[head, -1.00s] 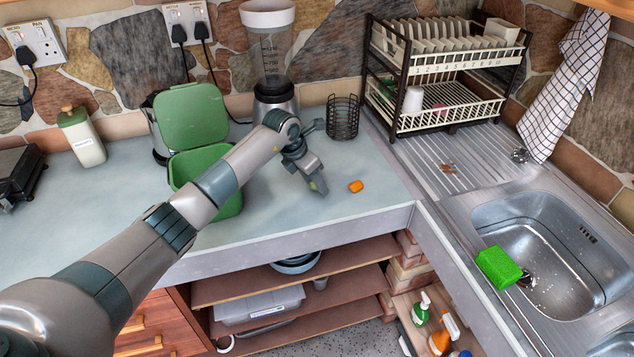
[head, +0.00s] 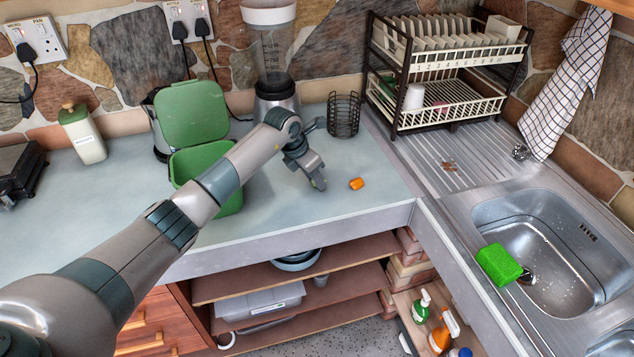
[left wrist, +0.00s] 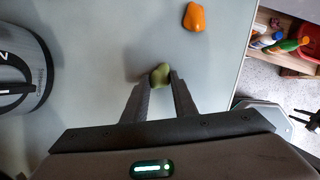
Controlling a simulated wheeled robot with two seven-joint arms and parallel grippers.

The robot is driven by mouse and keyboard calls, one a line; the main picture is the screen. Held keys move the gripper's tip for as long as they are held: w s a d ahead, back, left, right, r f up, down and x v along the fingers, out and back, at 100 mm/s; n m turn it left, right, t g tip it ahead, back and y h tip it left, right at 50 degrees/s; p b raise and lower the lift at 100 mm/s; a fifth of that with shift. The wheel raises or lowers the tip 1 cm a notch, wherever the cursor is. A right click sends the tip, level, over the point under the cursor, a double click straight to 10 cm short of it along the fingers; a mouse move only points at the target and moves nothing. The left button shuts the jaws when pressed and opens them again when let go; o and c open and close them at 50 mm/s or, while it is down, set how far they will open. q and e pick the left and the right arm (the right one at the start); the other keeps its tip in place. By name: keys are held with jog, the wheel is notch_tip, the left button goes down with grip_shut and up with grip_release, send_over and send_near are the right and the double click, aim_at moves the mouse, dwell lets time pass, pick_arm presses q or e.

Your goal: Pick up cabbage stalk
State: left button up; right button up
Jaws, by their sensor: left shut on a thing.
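The cabbage stalk (left wrist: 160,75) is a small green lump between the fingertips of my left gripper (left wrist: 160,88) in the left wrist view. The fingers are shut on it, one on each side. In the head view my left gripper (head: 319,183) points down at the grey worktop, just left of an orange piece. There the stalk is mostly hidden by the fingers. I cannot tell if it touches the worktop. My right gripper is not in view.
The orange piece (head: 356,184) lies on the worktop (head: 290,220), also seen in the left wrist view (left wrist: 194,17). A green bin (head: 192,115) with raised lid stands left, a blender (head: 272,70) and wire holder (head: 343,115) behind. A sink (head: 545,250) is right.

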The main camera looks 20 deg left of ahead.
pick_arm(q)
jog(key=shift+r, duration=0.1)
